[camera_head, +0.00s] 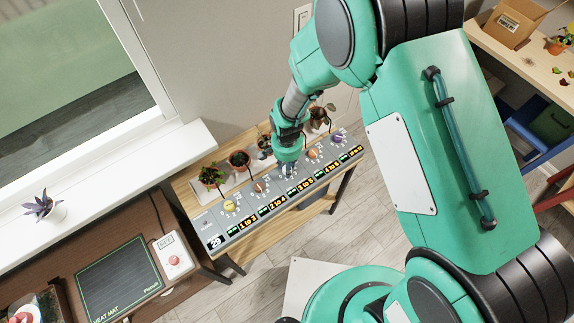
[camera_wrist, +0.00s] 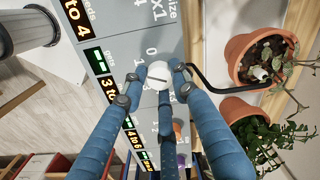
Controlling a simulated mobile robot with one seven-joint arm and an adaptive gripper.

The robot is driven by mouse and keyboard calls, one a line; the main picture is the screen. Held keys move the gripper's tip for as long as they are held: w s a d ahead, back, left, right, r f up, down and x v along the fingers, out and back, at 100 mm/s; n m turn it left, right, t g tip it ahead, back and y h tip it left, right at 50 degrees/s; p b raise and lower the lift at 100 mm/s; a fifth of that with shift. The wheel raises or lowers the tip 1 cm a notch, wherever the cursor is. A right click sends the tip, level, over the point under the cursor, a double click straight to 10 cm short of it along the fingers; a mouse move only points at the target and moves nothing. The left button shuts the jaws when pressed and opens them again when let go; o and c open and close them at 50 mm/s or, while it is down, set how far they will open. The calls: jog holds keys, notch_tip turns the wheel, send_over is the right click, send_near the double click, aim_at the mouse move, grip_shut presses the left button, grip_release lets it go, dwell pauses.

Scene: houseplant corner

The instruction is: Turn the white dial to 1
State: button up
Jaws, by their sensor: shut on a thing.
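The white dial (camera_wrist: 158,76) sits on the grey control panel (camera_wrist: 120,18) among small printed numbers. A dark line crosses its face. The dial's exact setting is too small to read. My gripper (camera_wrist: 156,82) has its blue fingers closed around the dial's sides in the wrist view. In the head view my gripper (camera_head: 288,169) reaches down onto the middle of the panel (camera_head: 208,222) and mostly hides the dial.
A yellow dial (camera_head: 229,205) and a brownish dial (camera_head: 261,187) are left of my gripper; an orange dial (camera_head: 313,154) and purple dial (camera_head: 339,139) are right. Potted plants (camera_head: 239,160) stand close behind the panel. A black bent tube (camera_wrist: 212,88) runs beside the dial.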

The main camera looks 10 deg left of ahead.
jog(key=shift+m, duration=1.3)
jog(key=o, duration=1.2)
jog(key=shift+c, duration=0.2)
jog(key=shift+r, duration=0.1)
notch_tip(320, 180, up, 12)
